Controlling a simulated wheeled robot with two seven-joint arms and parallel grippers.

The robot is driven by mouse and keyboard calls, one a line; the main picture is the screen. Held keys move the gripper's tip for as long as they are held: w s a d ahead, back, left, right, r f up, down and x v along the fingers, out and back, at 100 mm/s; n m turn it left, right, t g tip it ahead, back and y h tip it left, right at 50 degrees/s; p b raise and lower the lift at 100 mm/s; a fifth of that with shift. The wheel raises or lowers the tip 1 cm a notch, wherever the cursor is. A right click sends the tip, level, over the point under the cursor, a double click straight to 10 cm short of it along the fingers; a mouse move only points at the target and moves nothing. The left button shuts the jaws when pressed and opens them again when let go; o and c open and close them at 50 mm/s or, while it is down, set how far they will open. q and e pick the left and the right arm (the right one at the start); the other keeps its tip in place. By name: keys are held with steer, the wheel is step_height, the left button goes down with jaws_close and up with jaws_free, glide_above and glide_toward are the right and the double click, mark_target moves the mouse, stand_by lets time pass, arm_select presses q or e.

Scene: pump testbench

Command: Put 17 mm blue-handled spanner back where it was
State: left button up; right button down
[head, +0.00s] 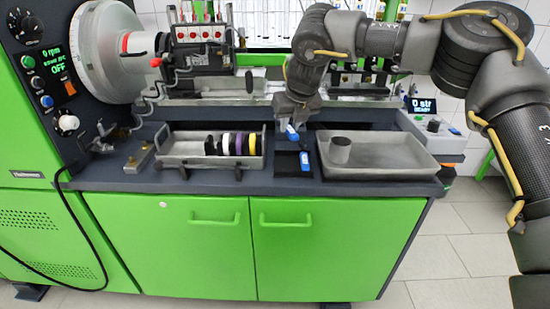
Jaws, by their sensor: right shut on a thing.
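My right gripper (291,122) points down above the bench and is shut on a blue-handled spanner (292,131). Only a short blue and pale part of the spanner shows below the fingers; the rest is hidden or too small to make out. Just below it is a small dark holder (284,166) at the bench's front part. A second blue-handled piece (305,161) is in the right side of the holder. The held spanner appears above the holder, but I cannot tell whether they touch. No size marking is readable. My left gripper is not in view.
A grey tray (180,158) with several coloured rings stands left of the holder. A wide metal tray (385,170) with a grey cup (340,150) is close on its right. The test machine (110,50) rises at the back left. A small display (424,105) stands at right.

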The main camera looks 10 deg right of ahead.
mark_target(290, 130)
steer(key=shift+w+d+r+n, duration=0.1)
steer(key=shift+w+r+n, duration=0.15)
steer(key=shift+r+n, duration=0.1)
steer(key=shift+w+r, duration=0.1)
steer(key=f, duration=0.4)
steer(key=shift+a+f, duration=0.15)
steer(key=shift+a, duration=0.2)
steer(key=shift+w+d+f, duration=0.1)
steer(key=shift+f, duration=0.35)
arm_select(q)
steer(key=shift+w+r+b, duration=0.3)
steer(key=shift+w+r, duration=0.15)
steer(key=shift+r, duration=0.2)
arm_select(e)
steer(key=shift+f, duration=2.4)
steer(key=shift+f, duration=0.25)
steer(key=c, duration=1.3)
jaws_free()
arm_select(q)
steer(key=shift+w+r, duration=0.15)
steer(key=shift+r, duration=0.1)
arm_select(e)
steer(key=shift+o, duration=0.2)
